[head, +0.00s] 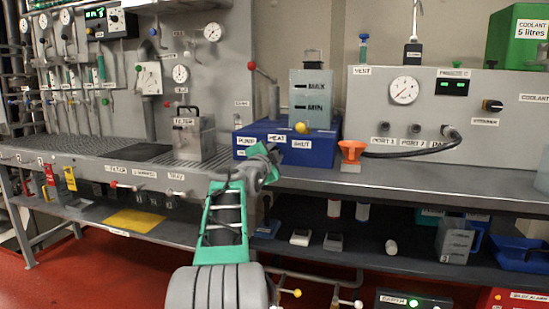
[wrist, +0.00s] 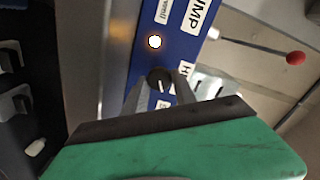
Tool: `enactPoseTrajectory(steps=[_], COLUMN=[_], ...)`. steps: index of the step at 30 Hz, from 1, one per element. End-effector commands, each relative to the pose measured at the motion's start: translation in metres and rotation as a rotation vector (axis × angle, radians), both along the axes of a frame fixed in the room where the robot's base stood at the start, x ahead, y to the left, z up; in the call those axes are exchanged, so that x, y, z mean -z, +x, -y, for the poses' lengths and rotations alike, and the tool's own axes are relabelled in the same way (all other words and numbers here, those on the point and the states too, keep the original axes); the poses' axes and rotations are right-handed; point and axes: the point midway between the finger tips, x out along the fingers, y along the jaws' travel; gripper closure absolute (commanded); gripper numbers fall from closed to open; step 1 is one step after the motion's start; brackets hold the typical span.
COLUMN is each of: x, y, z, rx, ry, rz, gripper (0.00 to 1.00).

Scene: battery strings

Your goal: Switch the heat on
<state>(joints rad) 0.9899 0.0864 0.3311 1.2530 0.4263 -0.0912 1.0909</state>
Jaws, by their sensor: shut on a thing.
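The blue box (head: 310,155) stands on the bench with white labels for PUMP, HEAT and SHUT on its front. A clear tank (head: 309,96) marked MAX and MIN stands on it. In the wrist view, a small black knob (wrist: 158,80) with a pale pointer mark sits on the blue panel (wrist: 172,45), beside a label beginning with H. My gripper (wrist: 160,92) is shut on this knob, one finger on each side. A lit round lamp (wrist: 155,41) is near the PUMP label. In the head view, my gripper (head: 268,151) is at the box front and hides the knob.
A metal canister (head: 194,137) stands to the left.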

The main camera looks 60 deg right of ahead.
Motion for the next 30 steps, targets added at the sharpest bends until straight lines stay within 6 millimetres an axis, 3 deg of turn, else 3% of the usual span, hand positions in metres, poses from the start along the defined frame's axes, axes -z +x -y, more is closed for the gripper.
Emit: enactPoseTrajectory(steps=[13,14,15,21,30], x=[0.0014,0.0014,0.0014,0.0008,-0.0009], y=[0.0005,0.0005,0.0005,0.0000,-0.0006], z=[0.0001,0.0001,0.0001,0.0002,-0.0035], rx=[-0.001,-0.001,-0.001,0.000,0.000], ry=[0.005,0.005,0.005,0.003,0.001], rz=[0.012,0.012,0.012,0.013,0.013], gripper=[1.00,0.67,0.64,0.47,0.47])
